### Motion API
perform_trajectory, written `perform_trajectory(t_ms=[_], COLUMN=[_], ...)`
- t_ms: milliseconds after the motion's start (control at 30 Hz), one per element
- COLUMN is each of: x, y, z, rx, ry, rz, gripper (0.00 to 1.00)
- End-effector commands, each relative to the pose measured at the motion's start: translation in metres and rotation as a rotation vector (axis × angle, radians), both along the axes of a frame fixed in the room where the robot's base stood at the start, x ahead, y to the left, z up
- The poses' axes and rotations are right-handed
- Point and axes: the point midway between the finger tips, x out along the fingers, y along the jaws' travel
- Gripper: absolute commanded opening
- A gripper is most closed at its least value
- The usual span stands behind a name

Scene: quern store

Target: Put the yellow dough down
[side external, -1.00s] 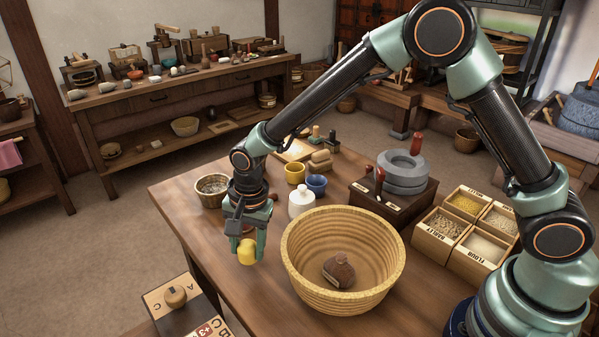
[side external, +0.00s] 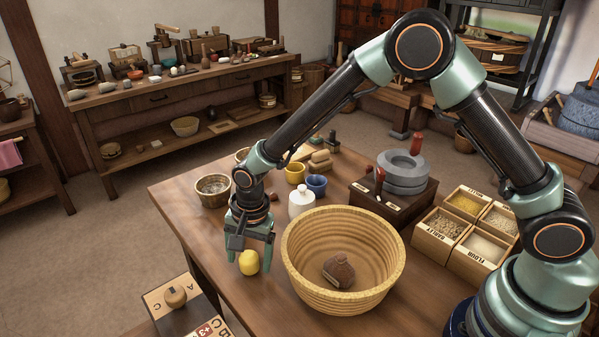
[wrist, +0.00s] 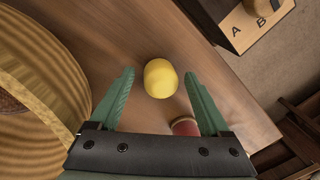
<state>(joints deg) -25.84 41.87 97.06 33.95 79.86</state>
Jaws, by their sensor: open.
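The yellow dough (side external: 249,263) is a small rounded lump at the table's left front edge, left of the big woven basket. It appears to rest on the wooden table top (side external: 190,205). My gripper (side external: 251,258) points down over it with its green fingers apart. In the wrist view the dough (wrist: 161,78) sits between the fingertips, with a visible gap on both sides. The dough's underside is hidden, so its contact with the table is not clearly seen.
The woven basket (side external: 300,280) holds a brown sack (side external: 339,271) and stands close on the right. A white jar (side external: 301,203), blue cup (side external: 316,185) and yellow cup (side external: 295,173) stand behind. A board with letters (side external: 160,301) lies beyond the edge. A red-topped item (wrist: 185,126) shows near the right finger.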

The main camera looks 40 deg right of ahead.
Motion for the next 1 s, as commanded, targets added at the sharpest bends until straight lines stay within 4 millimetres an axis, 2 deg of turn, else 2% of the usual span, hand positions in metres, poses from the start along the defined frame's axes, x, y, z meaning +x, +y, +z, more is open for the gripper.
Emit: perform_trajectory(t_ms=[133,233,500,700,900,1000], x=[0.0,-0.001,-0.007,-0.011,-0.013,-0.014], y=[0.0,0.0,-0.003,-0.005,-0.008,-0.017], z=[0.007,0.019,0.073,0.106,0.122,0.133], rx=[0.001,0.002,0.002,0.001,0.001,0.001], ry=[-0.001,-0.004,-0.005,-0.003,-0.003,-0.017], rz=[0.0,0.0,0.0,0.0,0.003,0.03], gripper=[0.81,0.81,0.81,0.81,0.81,0.81])
